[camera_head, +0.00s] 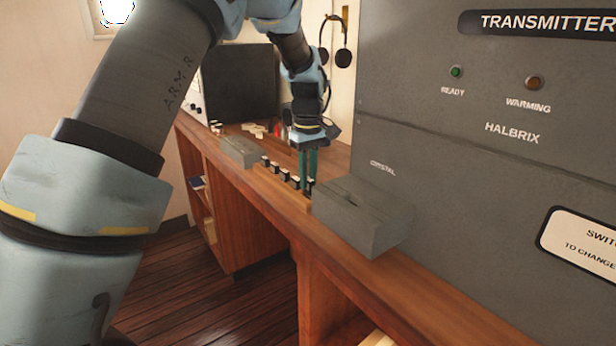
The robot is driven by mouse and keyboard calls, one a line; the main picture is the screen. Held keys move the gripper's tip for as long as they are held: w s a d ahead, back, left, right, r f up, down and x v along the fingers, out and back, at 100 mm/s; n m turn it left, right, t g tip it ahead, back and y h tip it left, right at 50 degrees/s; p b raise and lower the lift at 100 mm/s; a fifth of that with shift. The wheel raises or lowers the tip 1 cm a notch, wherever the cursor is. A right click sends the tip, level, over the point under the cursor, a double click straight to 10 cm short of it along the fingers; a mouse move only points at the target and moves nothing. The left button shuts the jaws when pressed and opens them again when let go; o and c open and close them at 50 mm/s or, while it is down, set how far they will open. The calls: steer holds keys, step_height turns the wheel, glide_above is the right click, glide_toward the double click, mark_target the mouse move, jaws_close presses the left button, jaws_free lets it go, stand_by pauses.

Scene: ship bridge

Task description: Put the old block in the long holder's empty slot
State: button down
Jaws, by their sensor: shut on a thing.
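The long holder (293,194) is a low wooden strip on the counter, with several small dark blocks with pale tops (274,167) standing in a row in it. My gripper (308,179) points straight down over the near end of the row, with its two green fingers low beside the holder. It is shut on a small dark block (311,185), seen at the fingertips. The fingers hide much of this block, and I cannot tell whether it is seated in a slot or just above one. The empty slot cannot be made out.
A large grey box (362,229) stands close right of my gripper, and a smaller grey box (240,153) is beyond the row's far end. The grey transmitter cabinet (450,150) rises behind. Small items lie farther back on the wooden counter (258,185); its front edge is near the holder.

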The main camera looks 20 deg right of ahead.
steer(key=shift+f, duration=1.1)
stand_by(2.6)
steer(key=c, duration=0.8)
jaws_free()
steer(key=shift+o, duration=0.2)
steer(key=shift+r, duration=0.15)
step_height(320, 180, up, 11)
steer(key=shift+f+b, duration=0.2)
steer(key=shift+b, duration=0.9)
